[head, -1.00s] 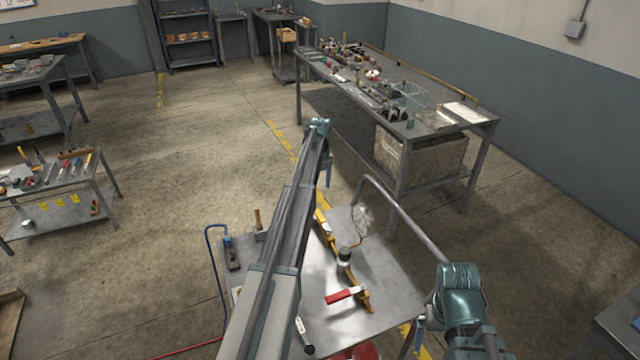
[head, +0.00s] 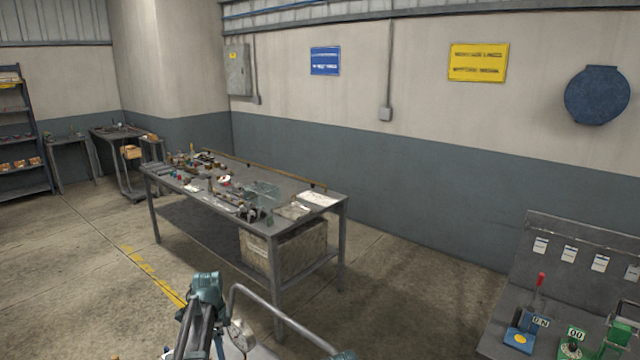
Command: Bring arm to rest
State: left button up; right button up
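One of my arms reaches up from the bottom edge in the head view, with a teal joint (head: 205,290) at its top end. A small piece of another teal joint (head: 343,355) shows at the bottom edge, right of a bent grey tube handle (head: 280,306). Neither gripper's fingers can be made out. No object is seen held. The arm's top end is in front of the long table and apart from it in the picture.
A long grey table (head: 322,203) carries many small parts, with a large box (head: 290,250) on its lower shelf. A bench with a grey back panel (head: 545,225) stands at the right. Blue shelving (head: 30,140) is at the far left. The floor (head: 410,290) between table and bench is clear.

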pick_arm(q)
jog(key=s+d+n, duration=0.5)
jog(key=s+n, duration=0.2)
jog(key=s, duration=0.3)
jog(key=s+d+n, duration=0.6)
jog(key=s, duration=0.3)
jog(key=s+d+f+m+b, duration=0.1)
jog(key=s+d, duration=0.2)
jog(key=d, duration=0.2)
jog(key=s+d+f+m+y+b, duration=0.1)
jog(key=s+d+m, duration=0.1)
jog(key=d, duration=0.4)
jog(key=shift+s+f+g, duration=0.15)
jog(key=shift+s+g, duration=0.15)
jog(key=shift+s, duration=0.3)
